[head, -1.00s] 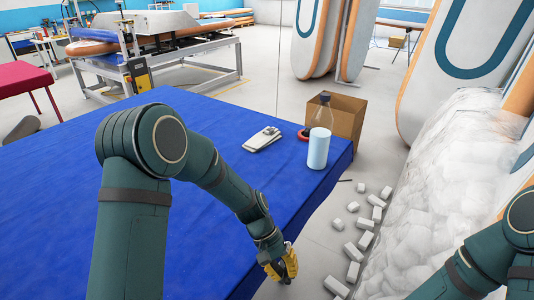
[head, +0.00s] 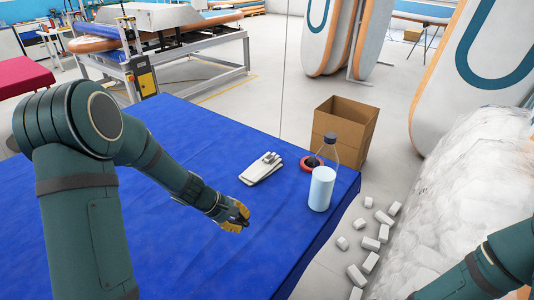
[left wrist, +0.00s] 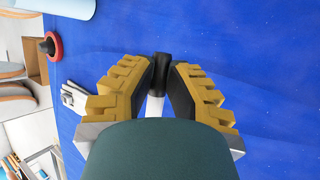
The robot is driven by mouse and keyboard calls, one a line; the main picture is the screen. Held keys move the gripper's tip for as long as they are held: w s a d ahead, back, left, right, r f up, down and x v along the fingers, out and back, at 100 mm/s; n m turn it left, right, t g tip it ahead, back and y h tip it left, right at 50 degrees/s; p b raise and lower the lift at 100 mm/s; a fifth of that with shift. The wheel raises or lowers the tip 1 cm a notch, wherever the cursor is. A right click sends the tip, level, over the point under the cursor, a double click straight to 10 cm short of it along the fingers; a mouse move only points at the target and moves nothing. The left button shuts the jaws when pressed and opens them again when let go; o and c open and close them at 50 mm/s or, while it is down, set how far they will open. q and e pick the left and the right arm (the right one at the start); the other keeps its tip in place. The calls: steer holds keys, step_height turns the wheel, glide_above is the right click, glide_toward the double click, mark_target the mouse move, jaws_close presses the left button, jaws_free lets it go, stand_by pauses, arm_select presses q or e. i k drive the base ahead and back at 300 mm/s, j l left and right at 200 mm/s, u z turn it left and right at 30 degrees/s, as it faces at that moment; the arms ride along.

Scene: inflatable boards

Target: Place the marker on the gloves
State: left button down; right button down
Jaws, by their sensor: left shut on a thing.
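The white-grey gloves (head: 262,168) lie on the blue table. They also show at the left of the left wrist view (left wrist: 74,98). My left gripper (head: 238,217) is over the table, below and slightly left of the gloves in the head view. In the left wrist view its yellow-backed fingers (left wrist: 157,85) are shut on the marker (left wrist: 161,66), whose black end and a bit of white body show between them. The rest of the marker is hidden. My right arm shows at the right edge, but its gripper is out of view.
A clear bottle with pale blue contents (head: 322,188) stands near the table's right edge, right of the gloves. A red and black round object (head: 311,162) lies behind it. A cardboard box (head: 345,128) stands beyond the table. The blue cloth around my left gripper is clear.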

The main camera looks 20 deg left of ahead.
mark_target(260, 175)
steer(key=i+j, duration=0.1)
steer(key=i, duration=0.95)
